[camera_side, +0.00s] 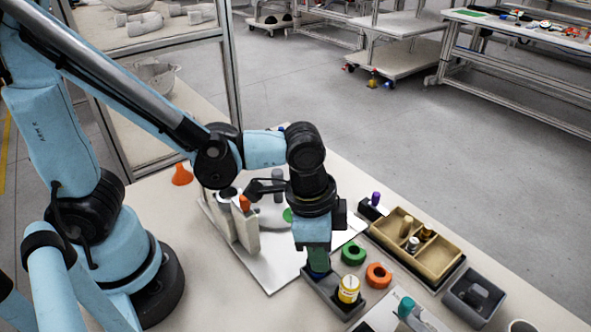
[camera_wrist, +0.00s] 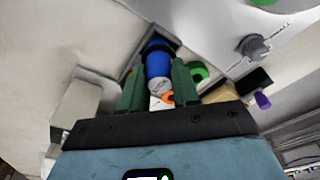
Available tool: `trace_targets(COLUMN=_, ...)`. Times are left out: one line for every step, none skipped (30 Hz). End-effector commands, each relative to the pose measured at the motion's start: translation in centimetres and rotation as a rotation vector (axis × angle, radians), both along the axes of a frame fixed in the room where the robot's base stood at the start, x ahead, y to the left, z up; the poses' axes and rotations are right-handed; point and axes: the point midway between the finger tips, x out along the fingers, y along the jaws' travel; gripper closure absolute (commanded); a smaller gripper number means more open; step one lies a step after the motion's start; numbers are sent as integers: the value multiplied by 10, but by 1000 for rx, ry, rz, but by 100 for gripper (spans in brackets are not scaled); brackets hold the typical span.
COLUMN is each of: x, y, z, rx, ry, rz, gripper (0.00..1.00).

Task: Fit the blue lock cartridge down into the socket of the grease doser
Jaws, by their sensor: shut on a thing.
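A pale upright unit with an orange top (camera_side: 246,232), perhaps the grease doser, stands on a white plate (camera_side: 278,277) to the left. I cannot make out its socket.
A yellow and white jar (camera_side: 348,289) stands in the dark tray close to my gripper. Green (camera_side: 353,252) and orange (camera_side: 379,275) rings lie to the right. Beyond them are a tan divided box (camera_side: 386,240) and a grey bin (camera_side: 460,310). An orange cone (camera_side: 181,175) stands far left.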

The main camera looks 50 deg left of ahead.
Motion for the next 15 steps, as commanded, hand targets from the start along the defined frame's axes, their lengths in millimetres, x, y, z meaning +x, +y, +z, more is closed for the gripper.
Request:
trace_targets(x=0, y=0, z=4, rx=0, ry=0, rz=0, gripper=100)
trace_targets(x=0, y=0, z=7, rx=0, ry=0, rz=0, gripper=100)
trace_targets(x=-1, y=0, z=11, rx=0, ry=0, rz=0, gripper=100)
trace_targets(x=0, y=0, z=14, rx=1, ry=1, rz=0, gripper=100)
trace_targets(x=0, y=0, z=18, rx=1, ry=1, rz=0, gripper=100)
trace_targets(x=0, y=0, z=23, rx=1, ry=1, rz=1, gripper=100)
trace_targets(x=0, y=0, z=27, rx=1, ry=1, rz=1, gripper=100)
trace_targets(x=-1, y=0, z=31, rx=1, ry=0, rz=1, gripper=100)
trace_targets(x=-8, y=-4, z=36, rx=0, ry=1, rz=-4, gripper=100)
trace_targets(x=-13, y=-7, z=39, rx=1, ry=1, rz=-6, gripper=100)
trace_targets(x=-19, y=-9, z=42, rx=1, ry=1, rz=-6, gripper=100)
trace_targets(x=-26, y=-12, z=46, rx=1, ry=1, rz=-7, gripper=100)
trace_targets(x=-32, y=-16, z=51, rx=1, ry=0, rz=-9, gripper=100)
trace_targets(x=-37, y=-19, z=54, rx=2, ry=0, rz=-8, gripper=100)
trace_targets(x=-45, y=-22, z=59, rx=2, ry=0, rz=-8, gripper=100)
